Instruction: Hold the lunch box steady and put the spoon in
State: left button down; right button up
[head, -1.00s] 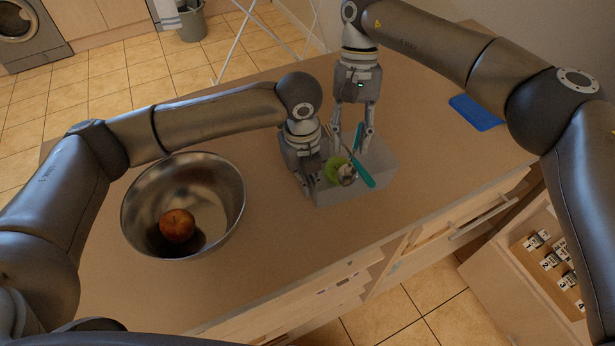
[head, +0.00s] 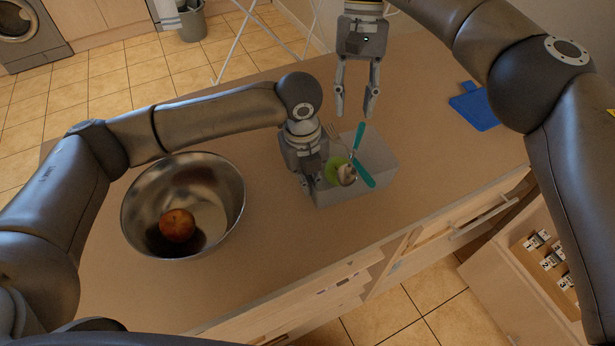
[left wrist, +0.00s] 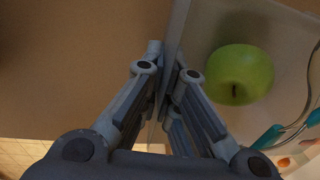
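The lunch box (head: 328,198) is a pale open box on the counter. A green apple (head: 333,167) lies in it beside a whitish item (head: 347,175). A teal-handled fork (head: 365,176) lies slantwise across the box, tines up at the back. The other teal-handled piece, apparently the spoon (head: 360,134), crosses it with its handle at the back wall; its lower end is partly hidden. My left gripper (head: 314,188) is closed on the box's left wall, which runs between its fingers in the left wrist view (left wrist: 168,75). My right gripper (head: 356,112) is open and empty above the box's back edge.
A metal bowl (head: 228,190) with an orange-brown fruit (head: 177,225) stands left of the box. A blue board (head: 474,108) lies at the back right. An open drawer (head: 515,255) with small jars is below right. Counter right of the box is clear.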

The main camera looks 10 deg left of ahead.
pick_arm(q)
jog(key=c, duration=1.6)
grip_release()
jog(key=shift+o, duration=0.2)
jog(key=shift+r, duration=0.15)
notch_tip(320, 180, up, 12)
jog(key=shift+s+a, duration=0.2)
jog(key=shift+a, duration=0.1)
